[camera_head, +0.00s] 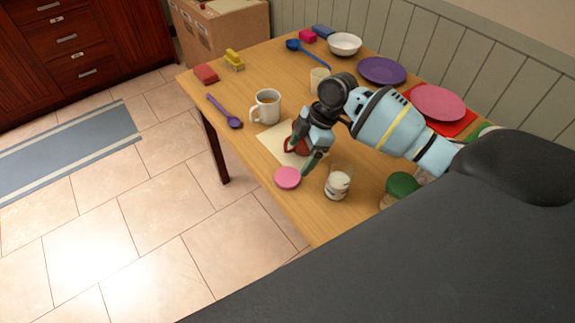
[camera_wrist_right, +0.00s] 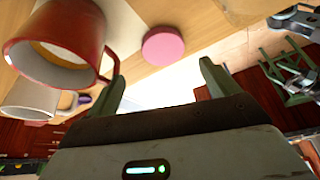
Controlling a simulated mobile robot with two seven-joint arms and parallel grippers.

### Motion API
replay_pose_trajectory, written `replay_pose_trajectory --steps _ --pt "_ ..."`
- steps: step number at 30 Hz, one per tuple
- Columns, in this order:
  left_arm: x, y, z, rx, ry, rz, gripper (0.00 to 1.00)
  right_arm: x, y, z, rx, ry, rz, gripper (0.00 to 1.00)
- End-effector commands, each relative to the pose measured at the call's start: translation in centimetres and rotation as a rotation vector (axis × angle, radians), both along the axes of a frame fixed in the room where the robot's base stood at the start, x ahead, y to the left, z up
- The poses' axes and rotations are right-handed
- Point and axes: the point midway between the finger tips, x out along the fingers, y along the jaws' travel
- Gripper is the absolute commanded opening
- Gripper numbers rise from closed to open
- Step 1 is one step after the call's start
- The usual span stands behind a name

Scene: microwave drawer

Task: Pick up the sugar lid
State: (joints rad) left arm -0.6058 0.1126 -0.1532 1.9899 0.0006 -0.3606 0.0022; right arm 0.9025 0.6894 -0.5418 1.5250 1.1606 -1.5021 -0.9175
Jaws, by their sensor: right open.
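The sugar lid appears to be the pink round disc (camera_head: 288,178), lying on the table near its front edge. It also shows in the right wrist view (camera_wrist_right: 163,46), beyond my fingertips and roughly between them. An open glass jar with white contents (camera_head: 337,185) stands to the right of the disc. My right gripper (camera_head: 306,148) is open and empty, reaching over the table beside a red mug (camera_wrist_right: 58,48) and apart from the disc. In the head view the gripper partly hides the mug.
A white mug (camera_head: 267,106) stands left of the gripper, with a purple spoon (camera_head: 226,112) beyond it. A green-lidded jar (camera_head: 402,186) stands at right. Plates, a bowl and sponges are farther back. The table edge is close to the pink disc.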

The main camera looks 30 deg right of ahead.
Motion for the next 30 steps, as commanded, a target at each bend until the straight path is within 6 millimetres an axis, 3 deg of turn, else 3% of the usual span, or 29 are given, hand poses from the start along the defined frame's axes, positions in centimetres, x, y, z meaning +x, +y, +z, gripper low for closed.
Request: replay_pose_trajectory --steps 7,15,20,30 --pt "-0.1 0.0 0.0 0.0 0.001 0.0 0.74 0.0 0.1 -0.2 0.0 0.001 0.0 0.87" --pt "-0.2 0.0 -0.2 0.0 0.004 0.001 0.74 0.2 0.9 -2.4 0.0 0.001 -0.001 0.87" --pt "-0.1 0.0 -0.2 0.001 0.003 0.0 0.74 0.2 1.0 -2.6 0.0 0.0 -0.001 0.87" --pt "0.0 0.0 0.0 0.0 0.001 0.0 0.74 0.2 2.6 -6.6 0.002 0.002 -0.001 0.87"
